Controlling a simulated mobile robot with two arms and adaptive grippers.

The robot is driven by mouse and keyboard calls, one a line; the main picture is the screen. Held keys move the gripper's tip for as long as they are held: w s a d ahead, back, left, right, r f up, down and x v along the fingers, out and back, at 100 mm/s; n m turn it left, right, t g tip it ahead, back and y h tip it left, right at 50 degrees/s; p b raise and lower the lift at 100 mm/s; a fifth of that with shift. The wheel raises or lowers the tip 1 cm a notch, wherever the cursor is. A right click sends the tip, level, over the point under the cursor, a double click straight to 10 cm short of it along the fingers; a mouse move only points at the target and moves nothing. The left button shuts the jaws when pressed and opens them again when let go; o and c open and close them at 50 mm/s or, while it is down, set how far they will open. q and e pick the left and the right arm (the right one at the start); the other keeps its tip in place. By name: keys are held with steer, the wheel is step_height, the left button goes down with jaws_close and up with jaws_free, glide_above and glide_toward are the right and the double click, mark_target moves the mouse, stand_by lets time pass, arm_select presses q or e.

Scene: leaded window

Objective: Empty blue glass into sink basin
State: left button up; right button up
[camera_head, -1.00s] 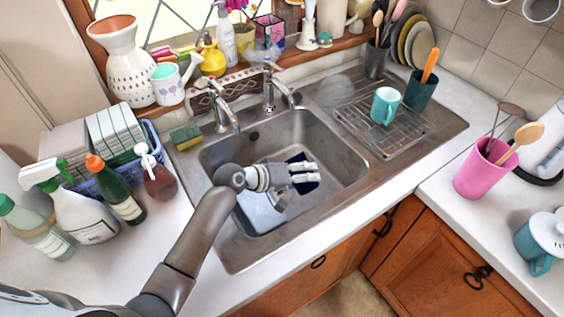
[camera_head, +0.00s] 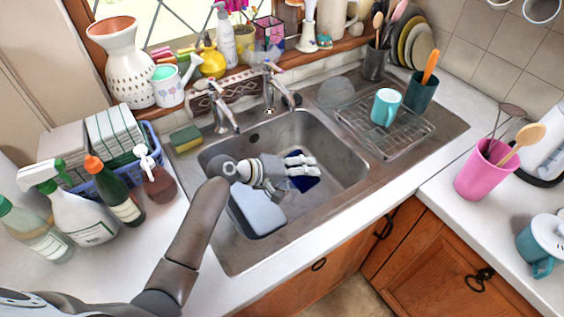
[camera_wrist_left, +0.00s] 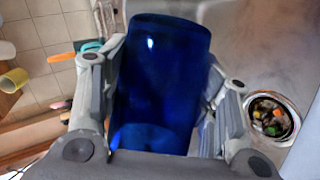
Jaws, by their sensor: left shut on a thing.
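A dark blue glass (camera_wrist_left: 160,85) fills the middle of the left wrist view, between the two fingers of my left gripper (camera_wrist_left: 160,105). The fingers are shut on it. In the head view the left gripper (camera_head: 298,170) is over the sink basin (camera_head: 335,150), and part of the blue glass (camera_head: 300,182) shows behind and below the fingers. The glass is tilted over the basin; its contents cannot be made out. In the left wrist view the sink drain (camera_wrist_left: 272,117) lies to the right of the glass, with small coloured bits in it. My right gripper is not in view.
A light grey-blue tub (camera_head: 258,208) lies in the basin below my left arm. Two taps (camera_head: 268,90) stand behind the basin. A wire rack with a teal mug (camera_head: 385,106) is at right. Bottles (camera_head: 118,195) crowd the left counter.

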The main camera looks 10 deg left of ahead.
arm_select(q)
steer(key=shift+r, duration=0.2)
steer(key=shift+w+a+r+n+g+h+b, duration=0.3)
steer(key=shift+w+a+n+h, duration=0.05)
steer(key=shift+n+h, duration=0.15)
steer(key=shift+w+a+r, duration=0.15)
steer(key=shift+a, duration=0.05)
steer(key=shift+w+a+r+n+g+h+p, duration=0.15)
steer(key=shift+r+n+h+p, duration=0.05)
steer(key=shift+r+n+h, duration=0.2)
steer(key=shift+w+a+r+n+g+h+p, duration=0.15)
steer(key=shift+r+n+h, duration=0.15)
steer(key=shift+n, duration=0.2)
stand_by(1.1)
